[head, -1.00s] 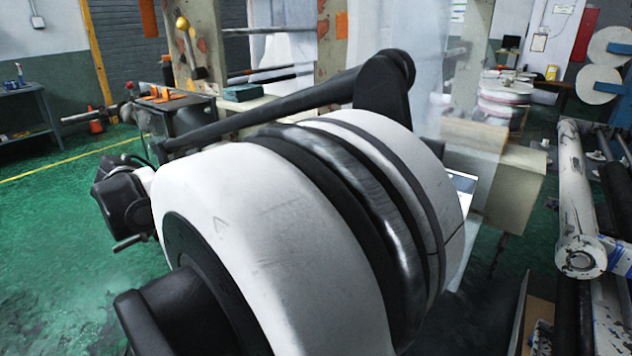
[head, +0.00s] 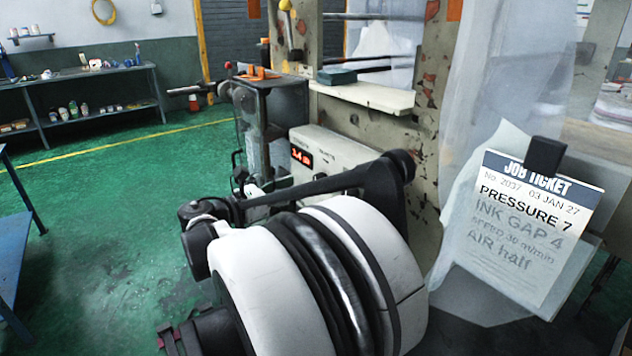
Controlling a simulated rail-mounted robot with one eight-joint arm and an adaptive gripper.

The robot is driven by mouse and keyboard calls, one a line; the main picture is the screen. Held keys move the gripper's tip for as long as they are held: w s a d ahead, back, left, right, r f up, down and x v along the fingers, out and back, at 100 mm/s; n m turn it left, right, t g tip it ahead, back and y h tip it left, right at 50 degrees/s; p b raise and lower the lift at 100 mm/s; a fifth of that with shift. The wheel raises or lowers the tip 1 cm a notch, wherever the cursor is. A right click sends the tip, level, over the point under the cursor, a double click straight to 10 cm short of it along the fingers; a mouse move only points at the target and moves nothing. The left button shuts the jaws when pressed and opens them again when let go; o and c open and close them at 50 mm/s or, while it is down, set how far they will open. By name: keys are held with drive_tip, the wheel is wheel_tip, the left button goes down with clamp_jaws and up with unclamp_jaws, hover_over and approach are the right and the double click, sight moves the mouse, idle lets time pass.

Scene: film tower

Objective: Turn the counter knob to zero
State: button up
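A pale counter box (head: 335,155) with a lit red display (head: 302,157) stands beyond my arm, at the middle of the head view. The display's digits are too small to read surely. I cannot make out the counter knob; my arm covers the lower part of the box. My arm's large white and black links fill the lower middle. A dark part of my arm (head: 203,225) shows left of them, but I cannot make out gripper fingers or any held thing.
A job ticket (head: 530,225) hangs at the right, reading PRESSURE 7, INK GAP 4 and AIR half. A machine frame (head: 370,135) with a pale ledge stands behind the box. Shelves (head: 90,75) line the left wall. A blue table (head: 15,240) is at the left edge. Green floor between is clear.

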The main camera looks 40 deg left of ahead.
sight(316, 179)
drive_tip(key=x, duration=0.7)
drive_tip(key=shift+c, duration=0.3)
clamp_jaws()
